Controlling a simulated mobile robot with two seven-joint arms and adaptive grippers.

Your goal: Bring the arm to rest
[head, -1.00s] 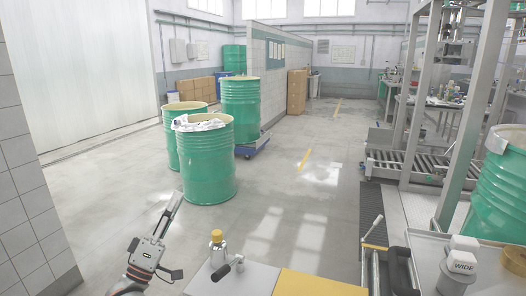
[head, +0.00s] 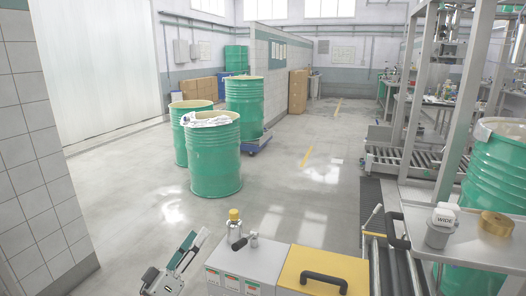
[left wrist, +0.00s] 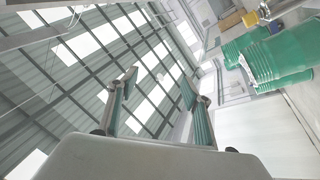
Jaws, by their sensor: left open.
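My left gripper (head: 196,242) is low in the head view, beside the grey cabinet with the yellow top, and points up and away. Its jaws are apart and empty. In the left wrist view the two green-padded fingers (left wrist: 158,82) stand apart with only the roof and windows behind them. Most of my left arm is out of the head view's lower edge. My right gripper is not in view.
A grey cabinet (head: 236,268) with a yellow lid (head: 325,265) and a brass-capped bottle (head: 235,228) stands right of the gripper. Green drums (head: 215,160) stand beyond on open floor. A tiled wall (head: 40,150) is at left, a conveyor (head: 400,163) at right.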

